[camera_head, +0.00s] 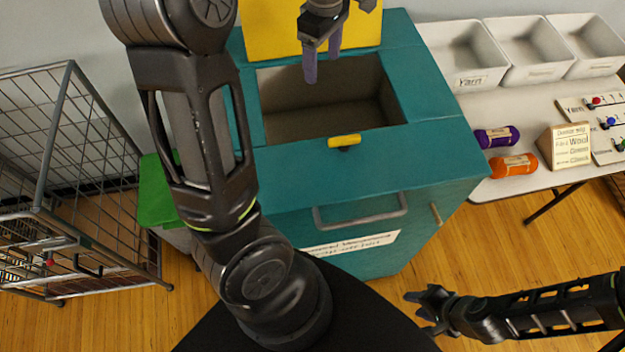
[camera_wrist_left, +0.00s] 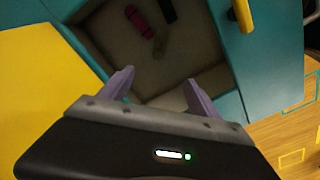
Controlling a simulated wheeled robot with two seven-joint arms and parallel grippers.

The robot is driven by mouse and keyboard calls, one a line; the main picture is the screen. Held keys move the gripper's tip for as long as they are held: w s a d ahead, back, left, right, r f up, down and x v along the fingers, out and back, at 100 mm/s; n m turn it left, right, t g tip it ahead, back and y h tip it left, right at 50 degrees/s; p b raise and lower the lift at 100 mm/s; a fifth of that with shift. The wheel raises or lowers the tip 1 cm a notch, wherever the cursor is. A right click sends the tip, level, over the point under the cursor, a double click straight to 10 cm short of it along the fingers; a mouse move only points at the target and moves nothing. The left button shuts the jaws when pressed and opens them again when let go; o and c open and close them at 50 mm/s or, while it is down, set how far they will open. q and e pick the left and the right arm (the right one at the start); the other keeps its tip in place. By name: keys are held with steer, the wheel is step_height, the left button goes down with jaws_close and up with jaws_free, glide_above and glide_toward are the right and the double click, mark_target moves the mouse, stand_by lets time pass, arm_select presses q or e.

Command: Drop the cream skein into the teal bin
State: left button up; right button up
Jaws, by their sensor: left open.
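The teal bin (camera_head: 450,150) stands in front of me with its square top opening uncovered. My left gripper (camera_head: 322,66) is over this opening, fingers pointing down, open and empty. In the left wrist view its two fingers (camera_wrist_left: 158,78) are spread apart over the opening. A small tan or cream piece (camera_wrist_left: 159,42) lies inside on the bin floor, beside a magenta roll (camera_wrist_left: 136,19) and a dark piece (camera_wrist_left: 167,10). I cannot tell for sure that the tan piece is the cream skein. My right gripper (camera_head: 422,308) is low at the right, away from the bin, apparently empty.
A yellow panel (camera_head: 270,30) rises behind the opening, and a yellow handle (camera_head: 344,141) is at its front edge. A table at right holds white trays (camera_head: 465,55), a purple skein (camera_head: 497,136) and an orange skein (camera_head: 513,165). A wire cage (camera_head: 75,170) stands left.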

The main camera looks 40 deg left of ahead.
arm_select(q)
step_height(320, 180, up, 8)
stand_by(0.7)
steer(key=shift+f, duration=0.15)
stand_by(0.7)
